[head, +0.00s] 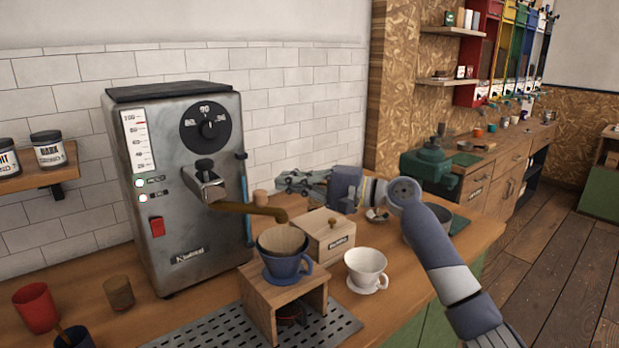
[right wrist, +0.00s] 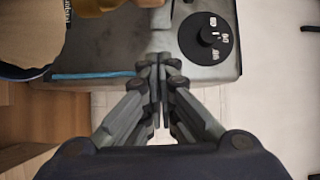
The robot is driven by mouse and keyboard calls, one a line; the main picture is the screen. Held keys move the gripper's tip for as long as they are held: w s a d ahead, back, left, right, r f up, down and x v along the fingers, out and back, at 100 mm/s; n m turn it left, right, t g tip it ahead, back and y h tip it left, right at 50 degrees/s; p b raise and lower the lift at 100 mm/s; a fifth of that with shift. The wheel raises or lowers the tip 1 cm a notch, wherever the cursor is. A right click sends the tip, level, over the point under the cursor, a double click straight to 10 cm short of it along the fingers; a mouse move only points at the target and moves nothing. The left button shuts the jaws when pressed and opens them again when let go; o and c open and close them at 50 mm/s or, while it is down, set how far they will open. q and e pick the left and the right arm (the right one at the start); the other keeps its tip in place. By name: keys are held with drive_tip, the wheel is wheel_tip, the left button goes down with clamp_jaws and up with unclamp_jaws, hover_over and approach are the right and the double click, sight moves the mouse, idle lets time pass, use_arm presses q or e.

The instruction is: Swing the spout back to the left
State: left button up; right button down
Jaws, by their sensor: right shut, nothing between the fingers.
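The brown curved spout (head: 252,210) comes out of the front of the grey metal machine (head: 190,225) and points right, its tip above and near the blue dripper (head: 283,262). In the right wrist view part of the spout (right wrist: 95,6) shows at the top edge, cut off by the frame. My right gripper (head: 281,181) is shut and empty, to the right of the machine, behind and above the spout's tip and apart from it. Its closed fingers (right wrist: 159,92) point at the machine in the right wrist view. My left gripper is not in view.
The dripper sits on a wooden stand (head: 257,301) over a metal drip grate (head: 195,335). A wooden box (head: 336,247) and a white cup (head: 366,264) stand right of it. Red (head: 36,306) and brown (head: 118,292) cups are at the left. A blue tube (head: 245,200) runs down the machine's right side.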

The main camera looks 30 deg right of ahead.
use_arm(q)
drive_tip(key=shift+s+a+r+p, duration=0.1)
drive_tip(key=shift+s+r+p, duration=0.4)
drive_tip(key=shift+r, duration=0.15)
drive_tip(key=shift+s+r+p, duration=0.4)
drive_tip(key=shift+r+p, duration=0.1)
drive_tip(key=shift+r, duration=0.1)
use_arm(e)
drive_tip(key=a, duration=0.1)
drive_tip(key=s+a, duration=0.1)
drive_tip(key=a, duration=0.1)
drive_tip(key=shift+s+a+f, duration=0.1)
drive_tip(key=shift+s+a, duration=0.15)
drive_tip(key=shift+a, duration=0.15)
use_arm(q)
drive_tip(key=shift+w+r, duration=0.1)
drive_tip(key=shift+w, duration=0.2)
